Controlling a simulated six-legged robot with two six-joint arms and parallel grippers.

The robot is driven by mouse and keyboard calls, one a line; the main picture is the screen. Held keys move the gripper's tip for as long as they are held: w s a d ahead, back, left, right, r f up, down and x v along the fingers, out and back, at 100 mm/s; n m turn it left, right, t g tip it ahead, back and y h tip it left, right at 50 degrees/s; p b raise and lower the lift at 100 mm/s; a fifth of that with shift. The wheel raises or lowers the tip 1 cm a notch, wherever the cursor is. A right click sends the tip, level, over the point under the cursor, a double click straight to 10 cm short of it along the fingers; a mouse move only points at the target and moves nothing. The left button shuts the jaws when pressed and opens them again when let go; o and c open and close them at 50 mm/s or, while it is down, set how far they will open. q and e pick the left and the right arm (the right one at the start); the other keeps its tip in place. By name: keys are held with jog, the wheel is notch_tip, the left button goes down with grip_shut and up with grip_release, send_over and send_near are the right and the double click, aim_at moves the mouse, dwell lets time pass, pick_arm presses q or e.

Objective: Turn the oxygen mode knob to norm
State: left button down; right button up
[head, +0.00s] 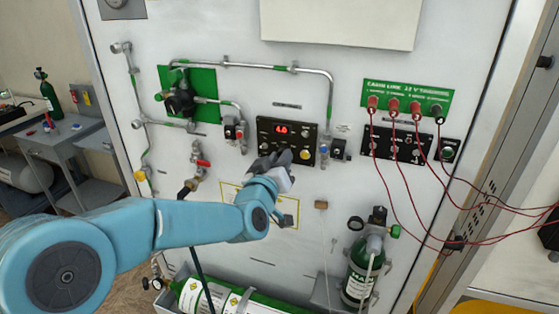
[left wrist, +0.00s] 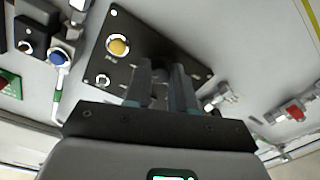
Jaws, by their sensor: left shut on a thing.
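The black oxygen panel (head: 291,143) is on the white board, with a red lit display and a yellow button (head: 305,155) at its lower right. My left gripper (head: 275,157) is at the panel's lower left corner and covers that part of it. In the left wrist view, the panel (left wrist: 135,60) and yellow button (left wrist: 118,45) show beside my left gripper (left wrist: 165,72). Its two dark fingers are shut on a dark knob (left wrist: 160,72) on the panel face. The knob is mostly hidden between the fingers, so its pointer and labels cannot be read. My right gripper is out of view.
Red cables (head: 440,200) hang further right. Green cylinders (head: 365,265) stand and lie below.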

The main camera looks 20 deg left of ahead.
pick_arm(q)
jog(key=shift+r+n+h+b, duration=0.1)
jog(key=shift+n+h+b, duration=0.4)
jog(key=shift+n+b, duration=8.7)
jog(key=n+p, duration=0.2)
jog(key=n, duration=0.1)
jog(key=shift+p, duration=0.4)
jog(key=c, duration=0.9)
grip_release()
jog(key=shift+c, duration=0.2)
